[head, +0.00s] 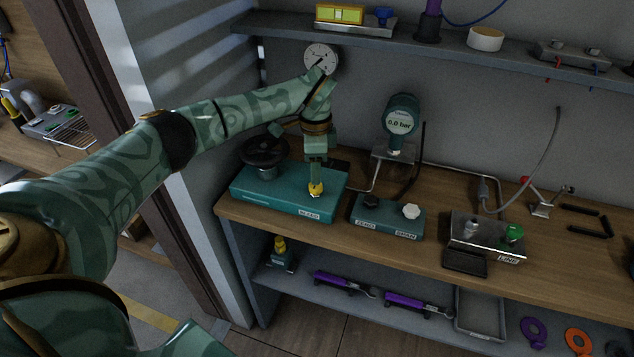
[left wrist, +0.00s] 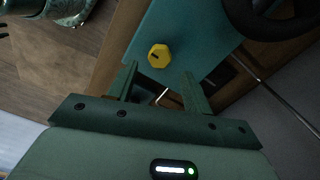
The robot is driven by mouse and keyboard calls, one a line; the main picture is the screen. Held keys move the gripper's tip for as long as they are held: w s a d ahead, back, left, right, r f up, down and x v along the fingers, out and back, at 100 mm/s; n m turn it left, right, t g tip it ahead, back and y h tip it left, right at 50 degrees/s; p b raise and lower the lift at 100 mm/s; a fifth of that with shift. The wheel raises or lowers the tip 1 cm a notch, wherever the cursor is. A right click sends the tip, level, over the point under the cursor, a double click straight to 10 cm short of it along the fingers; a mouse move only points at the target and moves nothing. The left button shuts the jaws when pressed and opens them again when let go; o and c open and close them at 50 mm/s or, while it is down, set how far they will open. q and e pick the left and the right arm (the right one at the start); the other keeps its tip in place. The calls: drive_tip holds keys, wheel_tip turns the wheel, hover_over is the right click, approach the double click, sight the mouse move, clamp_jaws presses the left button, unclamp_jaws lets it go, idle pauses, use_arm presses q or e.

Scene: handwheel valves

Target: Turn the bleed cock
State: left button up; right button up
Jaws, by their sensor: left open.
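The bleed cock is a small yellow knob (head: 316,189) on top of a teal box (head: 275,197) labelled BLEED, at the left of the bench. In the left wrist view the yellow knob (left wrist: 159,56) is faceted with a dark mark on it and lies just beyond my fingertips, between their lines. My left gripper (head: 316,174) points down right above the knob. In the left wrist view its two fingers (left wrist: 160,80) are spread apart with nothing between them. Whether a finger touches the knob cannot be told. My right gripper is not in view.
A black handwheel (head: 263,152) stands on the same box, close to my gripper. A box with ZERO and SPAN knobs (head: 388,217) is to the right. A gauge reading 0.0 bar (head: 400,120) stands behind. A shelf (head: 440,40) runs above the bench (head: 590,265).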

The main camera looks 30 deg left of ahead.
sight(316, 188)
use_arm(q)
wheel_tip(316, 188, down, 5)
drive_tip(key=b, duration=0.4)
drive_tip(key=shift+r, duration=0.25)
drive_tip(key=shift+p, duration=0.5)
drive_tip(key=c, duration=0.7)
